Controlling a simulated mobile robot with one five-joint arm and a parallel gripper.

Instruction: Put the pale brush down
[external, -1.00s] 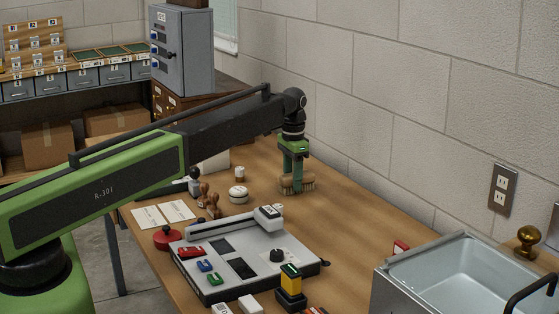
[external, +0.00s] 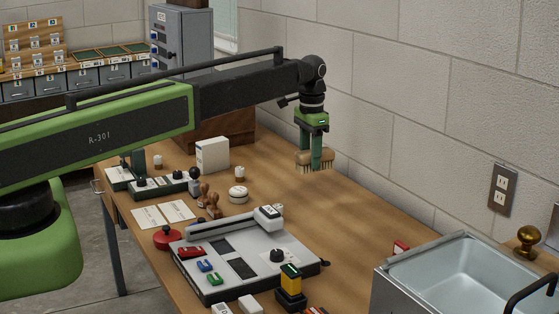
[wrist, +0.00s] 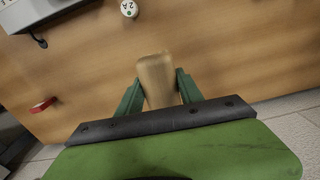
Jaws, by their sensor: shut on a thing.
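The pale brush (external: 301,158) has a light wooden back and bristles pointing down. My gripper (external: 315,165) is shut on it, with green fingers on either side, over the back right part of the wooden table (external: 345,225). The bristles appear a little above the table top. In the wrist view the brush's wooden back (wrist: 156,78) sits between the two green fingers (wrist: 158,92). Its bristles are hidden there.
A grey machine (external: 215,270) with coloured stamps stands at the table's front. A round white pot (external: 238,195) and wooden-handled stamps (external: 209,198) stand left of the brush. A steel sink (external: 470,270) is at right. The table between brush and sink is mostly clear.

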